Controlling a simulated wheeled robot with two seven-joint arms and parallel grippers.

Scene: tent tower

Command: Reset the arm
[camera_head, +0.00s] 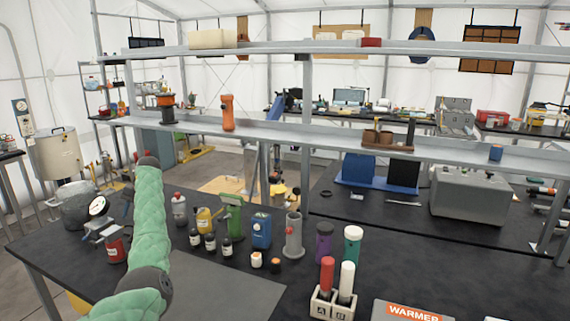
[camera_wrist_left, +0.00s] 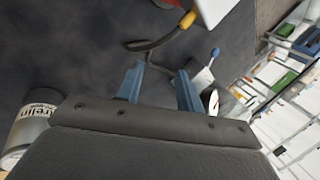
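My left arm, in green padding, rises from the bottom left of the head view over the black bench (camera_head: 60,262). Its gripper is mostly hidden behind the arm in that view. In the left wrist view, my left gripper (camera_wrist_left: 160,76) has its two blue fingers apart with nothing between them. A dark curved cable or handle (camera_wrist_left: 155,42) lies just beyond the fingertips; I cannot tell whether it touches them. My right gripper is in neither view.
A dial gauge (camera_head: 98,207) and a red can (camera_head: 115,248) stand left of the arm. Small bottles (camera_head: 210,242), a blue device (camera_head: 261,231) and a two-tube rack (camera_head: 333,301) stand to its right. A shelf (camera_head: 340,142) spans behind. A silver can (camera_wrist_left: 28,125) is near the gripper.

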